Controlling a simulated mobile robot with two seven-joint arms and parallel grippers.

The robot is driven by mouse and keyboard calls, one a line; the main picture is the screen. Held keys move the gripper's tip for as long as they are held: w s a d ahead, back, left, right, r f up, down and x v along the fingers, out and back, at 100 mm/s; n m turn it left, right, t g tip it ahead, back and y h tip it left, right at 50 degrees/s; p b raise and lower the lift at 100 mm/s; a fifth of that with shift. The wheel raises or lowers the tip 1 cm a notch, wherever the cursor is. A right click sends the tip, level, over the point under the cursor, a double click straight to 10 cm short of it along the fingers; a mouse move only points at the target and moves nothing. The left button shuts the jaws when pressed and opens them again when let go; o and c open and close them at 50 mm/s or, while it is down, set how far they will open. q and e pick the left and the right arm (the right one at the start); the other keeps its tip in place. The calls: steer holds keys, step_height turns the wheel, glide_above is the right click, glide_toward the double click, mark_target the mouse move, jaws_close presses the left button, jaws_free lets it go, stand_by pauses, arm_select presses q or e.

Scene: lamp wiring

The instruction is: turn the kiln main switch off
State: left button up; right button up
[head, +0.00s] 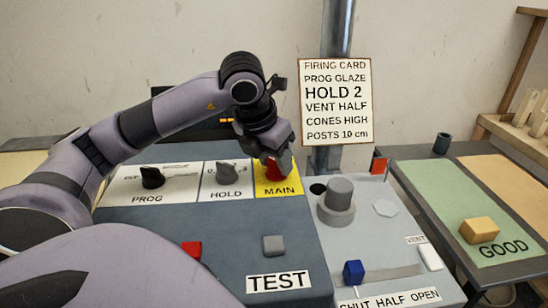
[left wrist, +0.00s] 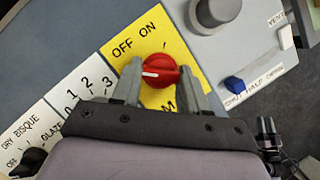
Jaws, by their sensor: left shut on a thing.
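The main switch is a red round knob (left wrist: 160,70) on a yellow panel (left wrist: 185,50) with OFF and ON printed beside it. Its white mark points left in the left wrist view, nearer the OFF word than the ON word. In the head view the knob (head: 275,172) is partly hidden by my left gripper (head: 277,160). In the left wrist view my left gripper (left wrist: 161,80) has one finger on each side of the knob and is shut on it. My right gripper is in neither view.
The HOLD knob (head: 228,172) and the PROG knob (head: 152,177) stand left of the yellow panel. A grey cylinder (head: 337,198) and a blue slider (head: 353,272) are to its right. A red button (head: 191,250) and a grey button (head: 273,245) are in front.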

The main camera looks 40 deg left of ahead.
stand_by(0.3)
arm_select(q)
steer(key=o, duration=1.1)
steer(key=shift+c, duration=0.2)
steer(key=v, duration=0.7)
steer(key=shift+s, duration=0.15)
